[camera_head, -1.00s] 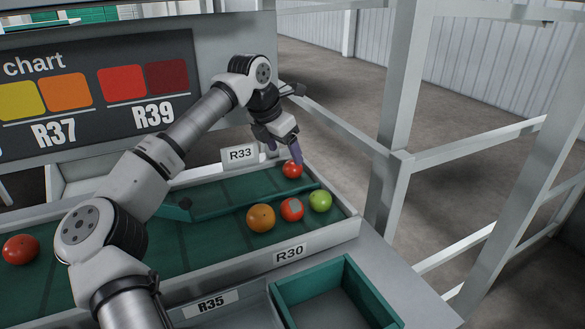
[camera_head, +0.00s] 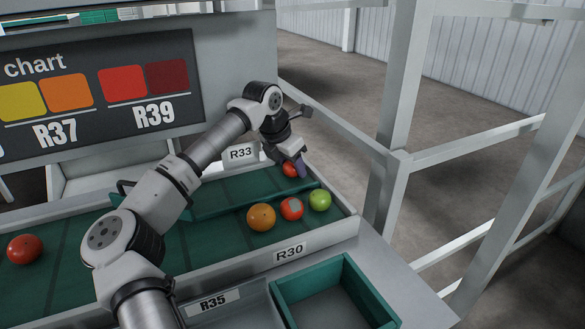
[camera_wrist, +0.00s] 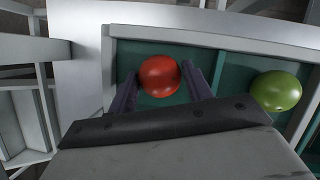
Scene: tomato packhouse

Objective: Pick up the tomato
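A red tomato (camera_head: 290,170) lies in the far right end of the sorting tray, in the lane behind the green divider. In the head view my gripper (camera_head: 298,168) is down at it and partly covers it. In the wrist view the red tomato (camera_wrist: 160,76) sits between the two dark fingers of my gripper (camera_wrist: 160,74), one on each side. The fingers are spread about the tomato's width, with little gap; I see no clear grip, and the lower finger contact is hidden.
An orange tomato (camera_head: 261,217), a red one with a grey patch (camera_head: 291,208) and a green one (camera_head: 320,199) stand in the near lane. Another red tomato (camera_head: 25,249) is at far left. A green-rimmed bin (camera_head: 310,275) stands in front; a white post (camera_head: 385,190) is right.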

